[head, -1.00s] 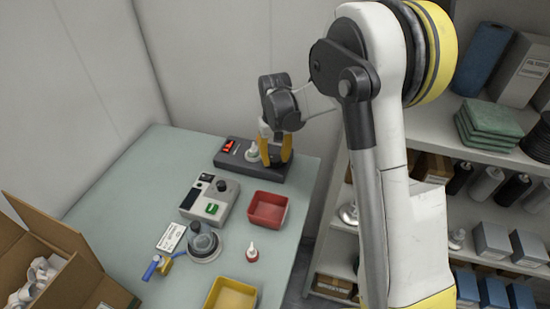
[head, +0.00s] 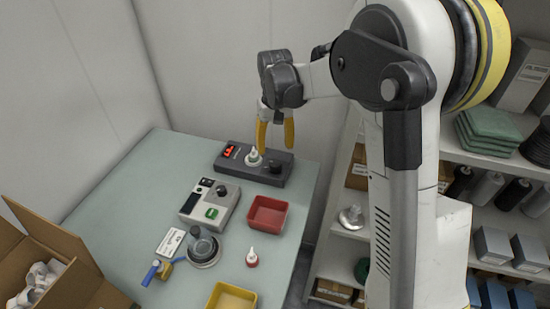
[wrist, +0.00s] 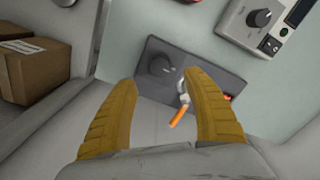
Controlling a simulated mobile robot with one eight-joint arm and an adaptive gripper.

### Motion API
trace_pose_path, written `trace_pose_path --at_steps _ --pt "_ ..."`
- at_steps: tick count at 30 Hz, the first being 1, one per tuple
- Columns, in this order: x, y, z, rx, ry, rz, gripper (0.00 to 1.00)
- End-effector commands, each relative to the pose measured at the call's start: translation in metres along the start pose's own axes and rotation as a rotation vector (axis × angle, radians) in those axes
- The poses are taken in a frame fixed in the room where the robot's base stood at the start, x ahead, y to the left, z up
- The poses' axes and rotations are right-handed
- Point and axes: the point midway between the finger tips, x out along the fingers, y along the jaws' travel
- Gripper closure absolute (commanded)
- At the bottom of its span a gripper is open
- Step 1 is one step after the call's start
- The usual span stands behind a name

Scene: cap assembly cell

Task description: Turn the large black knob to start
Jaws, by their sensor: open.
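A dark control unit (head: 232,164) lies at the back of the table with a lit red display. A large black knob (head: 275,167) sits at its right end; it also shows in the wrist view (wrist: 162,64), between my fingers. My gripper (head: 275,146), with yellow fingers, is open and empty above the unit, apart from the knob. A grey box (head: 223,211) in front carries another black knob (head: 221,191) and a green element.
An open carton (head: 85,276) is at left. Shelves (head: 490,153) stand at right.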

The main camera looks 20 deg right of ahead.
Motion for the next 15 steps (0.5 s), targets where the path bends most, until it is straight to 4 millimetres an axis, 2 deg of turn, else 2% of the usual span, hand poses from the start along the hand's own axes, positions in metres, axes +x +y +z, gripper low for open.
trace_pose_path --at_steps 3,6,15 --pt "-0.023 0.000 0.000 0.000 0.000 0.000 0.41" --pt "-0.037 0.000 0.000 0.000 0.000 0.000 0.41" --pt "-0.047 0.000 0.000 0.000 0.000 0.000 0.41"
